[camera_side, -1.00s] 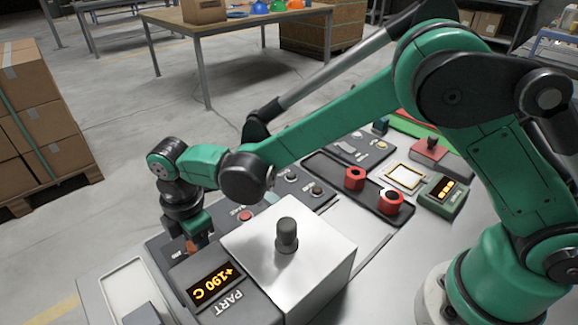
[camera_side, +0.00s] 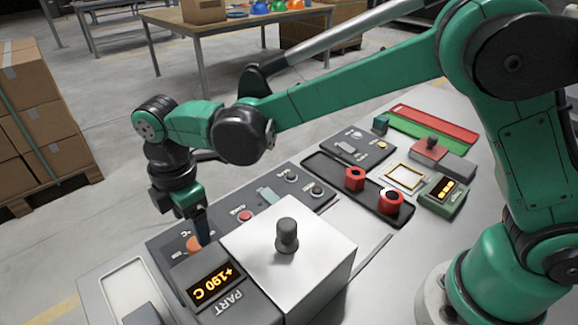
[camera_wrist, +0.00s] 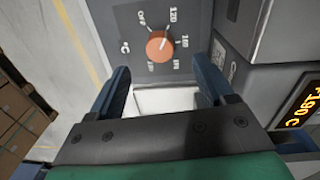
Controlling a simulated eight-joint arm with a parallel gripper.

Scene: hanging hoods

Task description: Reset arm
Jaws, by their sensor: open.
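My gripper (camera_side: 187,222) is above the control panel at the left end of the bench, beside the silver box. In the wrist view my gripper (camera_wrist: 162,83) shows two blue fingers spread apart with nothing between them. An orange dial (camera_wrist: 159,46) with temperature marks around it lies beyond the fingertips, apart from them. The dial (camera_side: 196,243) is partly hidden behind a finger in the side view. A display (camera_side: 211,288) labelled PART reads +190 C.
A silver box with a dark knob (camera_side: 287,235) stands right of my gripper. A black tray (camera_side: 330,172) holds two red parts (camera_side: 391,201). A small green display box (camera_side: 443,194) stands farther right. Stacked cartons (camera_side: 35,120) are on the floor at left.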

